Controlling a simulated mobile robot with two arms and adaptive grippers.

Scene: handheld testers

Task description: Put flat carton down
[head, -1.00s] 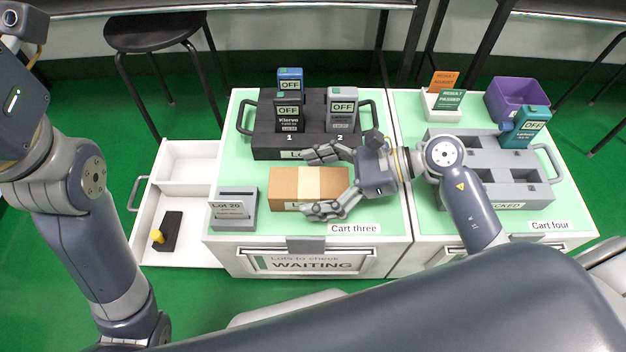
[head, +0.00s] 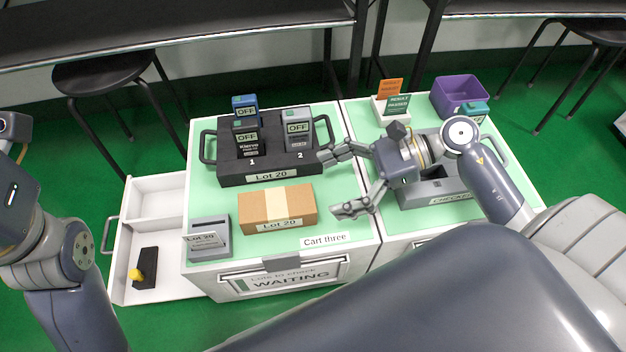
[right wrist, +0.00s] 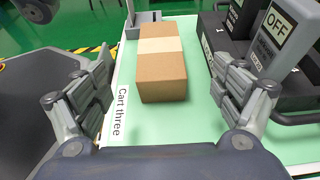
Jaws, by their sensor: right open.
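The flat carton (head: 262,208) is a brown box with a pale tape band and a "Lot 20" label. It rests on the green top of cart three (head: 340,222), in front of the black tester holder. My right gripper (head: 338,184) is open and empty, just right of the carton and apart from it. In the right wrist view the carton (right wrist: 162,72) lies ahead between the open fingers (right wrist: 165,105), with a gap on each side. My left arm shows at the left edge, but its gripper is out of view.
The black holder (head: 228,166) carries several testers marked OFF. A grey card stand (head: 209,245) is left of the carton. Cart four has a grey tray (head: 420,196), a purple bin (head: 447,106) and a card holder (head: 384,122). An open white drawer (head: 170,292) extends at left.

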